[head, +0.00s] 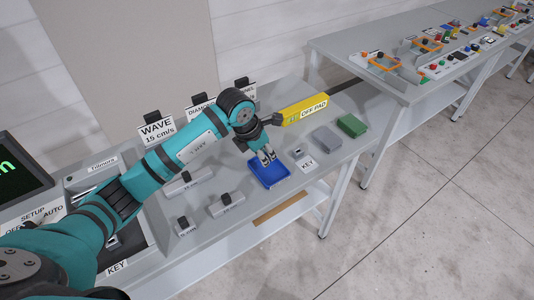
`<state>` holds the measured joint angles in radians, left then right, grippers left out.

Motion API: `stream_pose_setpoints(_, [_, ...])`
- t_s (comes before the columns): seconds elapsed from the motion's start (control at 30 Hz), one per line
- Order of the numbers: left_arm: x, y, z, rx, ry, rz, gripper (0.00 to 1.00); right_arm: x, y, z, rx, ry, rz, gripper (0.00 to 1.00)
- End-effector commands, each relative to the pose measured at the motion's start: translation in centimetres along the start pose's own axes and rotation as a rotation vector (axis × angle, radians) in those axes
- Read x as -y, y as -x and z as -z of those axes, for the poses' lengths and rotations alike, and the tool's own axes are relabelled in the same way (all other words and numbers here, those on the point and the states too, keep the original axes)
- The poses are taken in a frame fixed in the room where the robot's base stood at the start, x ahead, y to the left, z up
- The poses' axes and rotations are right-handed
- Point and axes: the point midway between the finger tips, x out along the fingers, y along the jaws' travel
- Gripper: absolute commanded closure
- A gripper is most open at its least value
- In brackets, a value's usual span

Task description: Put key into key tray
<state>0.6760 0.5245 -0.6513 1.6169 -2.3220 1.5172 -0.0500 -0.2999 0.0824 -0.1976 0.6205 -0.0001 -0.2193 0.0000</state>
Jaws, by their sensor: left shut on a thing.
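My left gripper (267,157) points down over the blue tray (273,183), with its fingertips at or just above the tray's back part. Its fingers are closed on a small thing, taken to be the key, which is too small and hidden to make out. I cannot tell whether it touches the tray floor. The tray lies on the grey bench near the front edge, with a KEY label (307,164) to its right. My right gripper is not in view.
A yellow OFF PAD bar (305,109) sits behind and right of the gripper. Grey (327,138) and green (352,125) blocks lie to the right. Several black-knobbed controls (226,203) are left of the tray. A second table (430,62) stands beyond.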

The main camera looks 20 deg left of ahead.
Motion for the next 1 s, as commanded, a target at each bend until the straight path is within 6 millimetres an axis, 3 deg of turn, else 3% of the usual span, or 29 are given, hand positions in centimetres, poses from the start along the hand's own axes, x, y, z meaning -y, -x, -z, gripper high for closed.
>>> stream_pose_setpoints(0.23, [-1.0,-0.7,-1.5,0.000,0.001,0.003,1.00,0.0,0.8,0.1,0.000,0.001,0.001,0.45])
stream_pose_setpoints(0.5, [-0.9,-3.9,-0.1,0.000,0.000,0.002,1.00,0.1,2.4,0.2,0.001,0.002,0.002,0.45])
stream_pose_setpoints(0.83, [-0.9,-4.4,0.1,0.000,-0.001,0.000,1.00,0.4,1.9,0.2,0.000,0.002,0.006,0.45])
stream_pose_setpoints(0.87, [-0.9,-4.4,0.0,0.001,-0.001,0.000,0.85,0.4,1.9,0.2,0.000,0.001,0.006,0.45])
stream_pose_setpoints(1.0, [-0.9,-4.2,0.0,0.000,-0.001,0.001,0.67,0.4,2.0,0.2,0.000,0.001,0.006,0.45])
